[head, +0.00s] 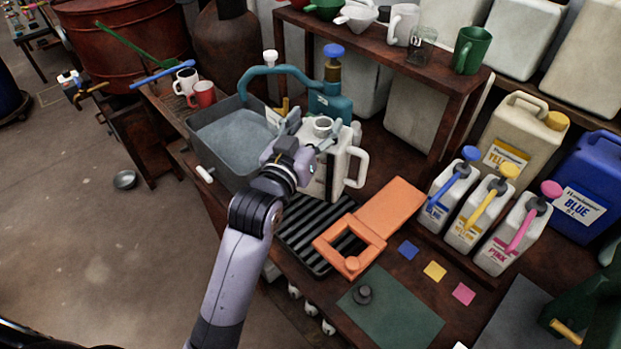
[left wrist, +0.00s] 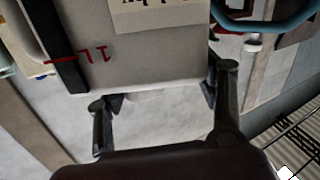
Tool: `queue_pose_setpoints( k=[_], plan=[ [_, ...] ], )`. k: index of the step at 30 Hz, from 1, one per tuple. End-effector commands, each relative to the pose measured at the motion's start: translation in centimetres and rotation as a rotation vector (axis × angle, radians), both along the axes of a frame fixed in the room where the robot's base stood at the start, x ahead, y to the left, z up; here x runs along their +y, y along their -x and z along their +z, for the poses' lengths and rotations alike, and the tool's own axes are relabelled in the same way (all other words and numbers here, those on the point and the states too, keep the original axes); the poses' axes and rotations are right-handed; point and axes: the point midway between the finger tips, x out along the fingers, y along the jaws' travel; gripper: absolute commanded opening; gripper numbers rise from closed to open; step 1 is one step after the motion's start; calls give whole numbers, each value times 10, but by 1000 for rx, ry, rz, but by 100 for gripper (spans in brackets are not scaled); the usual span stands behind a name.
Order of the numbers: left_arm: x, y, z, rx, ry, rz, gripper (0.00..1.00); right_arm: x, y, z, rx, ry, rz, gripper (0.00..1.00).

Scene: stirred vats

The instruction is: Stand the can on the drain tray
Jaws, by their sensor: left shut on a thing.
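The white can (head: 339,174) has a round mouth on top and a handle on its right side. It looks upright, by the right side of the sink and at the back end of the drain tray. My left gripper (head: 312,134) is shut on the can near its top. In the left wrist view the can (left wrist: 160,65) fills the space past the fingers (left wrist: 162,92), with a red 1L mark showing upside down. The black ribbed drain tray (head: 298,226) lies in front of the can. Whether the can's base touches the tray is hidden by my arm.
A grey sink (head: 205,140) with a teal tap (head: 285,70) stands left of the can. An orange frame with a flap (head: 390,205) overlaps the tray's right side. Several pump bottles stand to the right, and a shelf (head: 380,50) rises behind. A green mat (head: 395,310) lies in front.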

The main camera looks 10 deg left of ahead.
Motion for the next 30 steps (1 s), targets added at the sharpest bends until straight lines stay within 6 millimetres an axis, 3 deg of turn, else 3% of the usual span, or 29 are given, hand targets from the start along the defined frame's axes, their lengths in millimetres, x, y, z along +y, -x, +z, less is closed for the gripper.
queue_pose_setpoints(
  k=[3,9,16,23,30],
  plan=[
    [1,0,-36,5,-2,0,16,-2,-1,-2,-2,3,0,40],
    [1,0,-78,1,0,1,16,0,-11,-2,-18,-1,0,40],
    [1,0,-98,-1,0,1,16,7,-17,-2,-28,-10,-1,40],
    [1,0,-131,0,0,1,16,12,-16,-4,-25,-16,-1,40],
    [1,0,-133,-4,1,1,16,11,-13,-4,-21,-14,0,40]
  ],
)
